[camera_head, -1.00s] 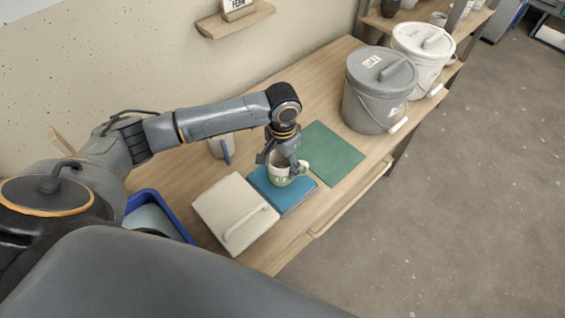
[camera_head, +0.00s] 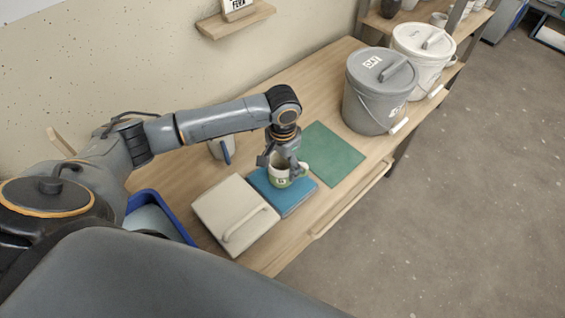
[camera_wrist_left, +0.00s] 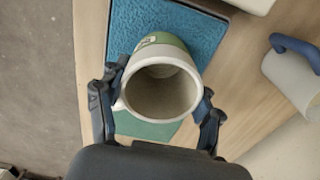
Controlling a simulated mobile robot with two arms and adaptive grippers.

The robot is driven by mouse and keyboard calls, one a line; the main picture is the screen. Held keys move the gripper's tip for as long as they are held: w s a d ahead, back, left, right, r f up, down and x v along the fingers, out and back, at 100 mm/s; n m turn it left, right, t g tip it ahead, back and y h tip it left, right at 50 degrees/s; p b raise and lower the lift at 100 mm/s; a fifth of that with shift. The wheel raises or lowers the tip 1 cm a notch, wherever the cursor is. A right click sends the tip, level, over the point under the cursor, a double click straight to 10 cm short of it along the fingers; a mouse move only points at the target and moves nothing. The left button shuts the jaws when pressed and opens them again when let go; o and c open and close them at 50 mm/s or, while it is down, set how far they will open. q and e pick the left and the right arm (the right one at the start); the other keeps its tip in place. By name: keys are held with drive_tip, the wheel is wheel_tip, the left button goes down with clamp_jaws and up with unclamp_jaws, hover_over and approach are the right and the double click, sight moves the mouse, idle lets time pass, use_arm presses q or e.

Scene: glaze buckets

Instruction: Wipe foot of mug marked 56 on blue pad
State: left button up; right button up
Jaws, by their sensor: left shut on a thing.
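A white and green mug (camera_head: 280,180) is at the blue pad (camera_head: 299,200) on the bench. A dark mark shows on its green band, too small to read. My left gripper (camera_head: 280,166) points down and is shut on the mug, a finger on each side. In the left wrist view the open mouth of the mug (camera_wrist_left: 163,95) faces the camera between the fingers, with the blue pad (camera_wrist_left: 165,30) behind it. The mug's foot is hidden, so I cannot tell whether it touches the pad. My right gripper is not in view.
A green mat (camera_head: 333,154) lies right of the pad. A pale lidded container (camera_head: 229,208) is close on its left, with a blue tray (camera_head: 170,212) beyond. A mug with a blue handle (camera_head: 219,148) stands behind. Grey (camera_head: 372,100) and white (camera_head: 428,70) buckets stand far right.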

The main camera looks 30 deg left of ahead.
use_arm(q)
drive_tip(key=shift+f, duration=0.35)
